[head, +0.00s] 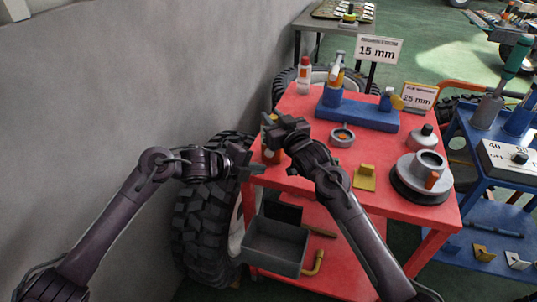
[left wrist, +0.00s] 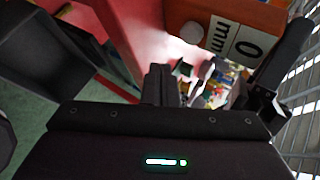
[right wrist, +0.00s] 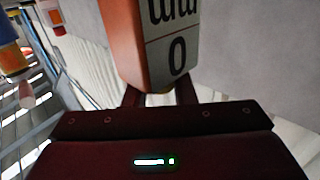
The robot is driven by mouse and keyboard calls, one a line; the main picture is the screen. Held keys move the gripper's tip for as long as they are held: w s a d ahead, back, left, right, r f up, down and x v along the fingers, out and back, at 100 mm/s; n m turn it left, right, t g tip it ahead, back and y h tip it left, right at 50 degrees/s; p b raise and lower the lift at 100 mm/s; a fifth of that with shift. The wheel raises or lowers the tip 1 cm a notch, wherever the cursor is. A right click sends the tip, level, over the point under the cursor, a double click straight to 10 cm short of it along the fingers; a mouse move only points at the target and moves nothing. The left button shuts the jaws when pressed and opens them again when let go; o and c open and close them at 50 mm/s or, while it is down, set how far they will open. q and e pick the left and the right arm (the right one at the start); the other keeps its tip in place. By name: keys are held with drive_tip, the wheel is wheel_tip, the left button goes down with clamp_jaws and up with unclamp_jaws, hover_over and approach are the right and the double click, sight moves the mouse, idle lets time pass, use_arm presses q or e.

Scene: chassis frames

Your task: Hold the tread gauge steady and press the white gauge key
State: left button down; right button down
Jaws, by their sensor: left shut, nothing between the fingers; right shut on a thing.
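The tread gauge (head: 271,156) is an orange block, mostly hidden behind my right gripper (head: 272,134) in the head view. In the right wrist view the gauge (right wrist: 122,40) stands up from my right gripper (right wrist: 158,95), which is shut on it; its pale label reads 0. In the left wrist view the gauge (left wrist: 262,14) carries the label "0 mm", and the round white key (left wrist: 191,32) shows on its orange face. My left gripper (head: 252,167) is shut and empty, just left of the gauge. Its fingers (left wrist: 160,72) appear apart from the key.
The red table (head: 317,190) holds a blue block (head: 358,110), a round metal ring (head: 342,136), a yellow bracket (head: 364,177) and a stacked disc part (head: 420,185). A grey bin (head: 275,246) sits low at the front. A tyre (head: 205,220) and grey wall are at left.

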use_arm(q)
drive_tip(key=shift+s+a, duration=0.2)
drive_tip(key=shift+s, duration=0.3)
drive_tip(key=shift+s+a, duration=0.15)
drive_tip(key=shift+s, duration=0.3)
use_arm(e)
drive_tip(key=c, duration=1.1)
unclamp_jaws()
